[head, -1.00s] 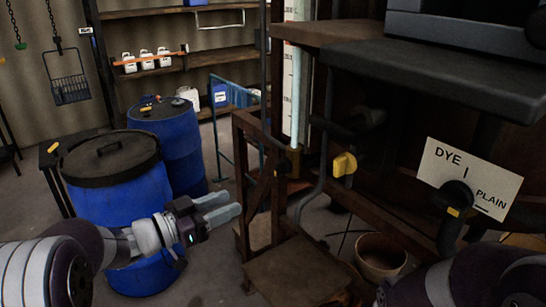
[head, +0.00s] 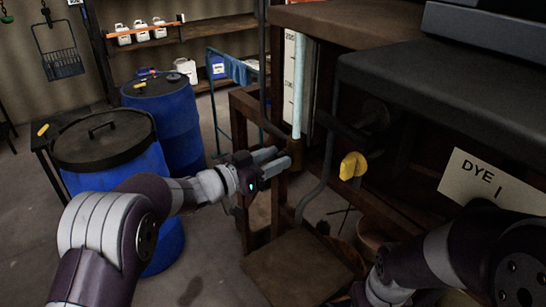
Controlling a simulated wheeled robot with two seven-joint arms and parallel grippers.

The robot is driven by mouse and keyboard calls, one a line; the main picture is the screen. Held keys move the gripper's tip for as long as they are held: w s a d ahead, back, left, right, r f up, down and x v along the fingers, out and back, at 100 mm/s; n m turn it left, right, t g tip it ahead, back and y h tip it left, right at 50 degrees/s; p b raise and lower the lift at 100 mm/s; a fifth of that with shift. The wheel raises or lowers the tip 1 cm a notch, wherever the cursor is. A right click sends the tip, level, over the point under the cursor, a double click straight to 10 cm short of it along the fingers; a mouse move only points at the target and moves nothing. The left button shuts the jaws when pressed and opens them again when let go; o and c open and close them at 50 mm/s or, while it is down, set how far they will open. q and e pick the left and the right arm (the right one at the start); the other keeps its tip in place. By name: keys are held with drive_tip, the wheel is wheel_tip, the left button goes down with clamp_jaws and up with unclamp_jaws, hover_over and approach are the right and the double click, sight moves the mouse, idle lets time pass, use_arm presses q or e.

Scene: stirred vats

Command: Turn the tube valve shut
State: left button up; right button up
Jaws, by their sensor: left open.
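A pale upright tube (head: 299,85) stands before a white scale board (head: 288,75) on the wooden frame. Its lower end has a small brownish fitting (head: 295,148), where my left gripper partly hides the view. A yellow handle (head: 353,166) sits on dark pipework to the right of the tube. I cannot tell for sure which of these is the tube valve. My left gripper (head: 284,160) is open and empty, its pale fingers pointing right, by the tube's lower end. I cannot tell whether it touches anything. My right gripper is out of view; only my right arm shows.
Two blue drums (head: 113,185) (head: 163,122) stand at the left. A wooden step (head: 297,268) lies below the tube's frame. A round bucket (head: 370,240) is partly hidden by my right arm.

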use_arm(q)
clamp_jaws()
drive_tip(key=shift+s+d+f+m+b, duration=0.15)
drive_tip(key=shift+f+m+b, duration=0.1)
drive_tip(key=shift+m+b, duration=2.75)
drive_tip(key=shift+s+d+f+m+b, duration=0.1)
drive_tip(key=shift+f+m+b, duration=0.1)
drive_tip(key=shift+m+b, duration=2.8)
drive_tip(key=shift+s+d+f+m+b, duration=0.15)
drive_tip(key=shift+f+m+b, duration=0.1)
drive_tip(key=shift+m+b, duration=2.75)
unclamp_jaws()
drive_tip(key=shift+r, duration=0.1)
